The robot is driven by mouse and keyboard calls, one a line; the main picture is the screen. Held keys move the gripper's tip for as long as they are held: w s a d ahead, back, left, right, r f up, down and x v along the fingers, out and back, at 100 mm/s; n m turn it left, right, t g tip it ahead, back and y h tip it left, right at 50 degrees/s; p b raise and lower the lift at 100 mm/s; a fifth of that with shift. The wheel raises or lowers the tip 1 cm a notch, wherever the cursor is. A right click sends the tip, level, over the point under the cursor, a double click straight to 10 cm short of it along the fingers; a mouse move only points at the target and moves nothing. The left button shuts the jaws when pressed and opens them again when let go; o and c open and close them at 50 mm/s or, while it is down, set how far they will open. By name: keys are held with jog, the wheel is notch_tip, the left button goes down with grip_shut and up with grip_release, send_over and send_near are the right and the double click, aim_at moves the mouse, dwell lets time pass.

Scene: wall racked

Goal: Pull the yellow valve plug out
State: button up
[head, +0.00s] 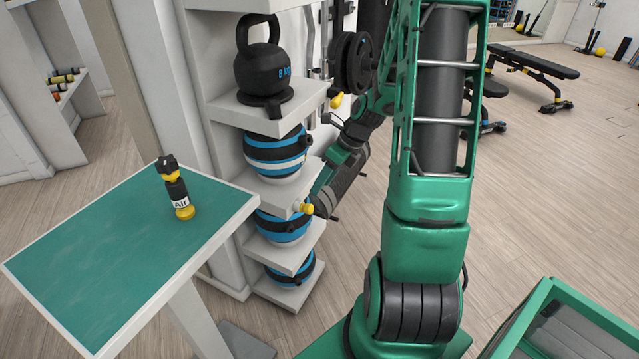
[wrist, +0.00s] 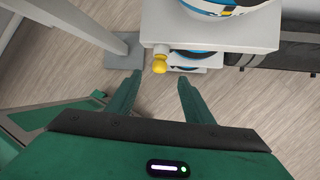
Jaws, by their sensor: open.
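The yellow valve plug (wrist: 160,66) shows in the wrist view. It is a small rounded knob at the left front corner of a white shelf (wrist: 222,42). In the head view the plug (head: 307,208) sticks out at the shelf edge beside a blue and black ball. My gripper (wrist: 160,80) is open and empty, its two green fingers on either side of the plug's line. The plug appears just beyond the fingertips, and I see no contact. In the head view my gripper is seen side-on beside the rack, its fingertips partly hidden.
A green-topped table (head: 110,250) holds a black and yellow bottle marked Air (head: 177,190). A black kettlebell (head: 262,65) stands on the upper shelf, with blue striped balls (head: 277,152) below. Dark weight plates (head: 352,62) hang behind. Open wooden floor (head: 530,200) lies to the right.

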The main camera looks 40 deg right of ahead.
aim_at(309, 205)
jog(key=x, duration=1.1)
jog(key=shift+d, duration=0.1)
jog(key=shift+c, duration=0.6)
jog(key=c, duration=1)
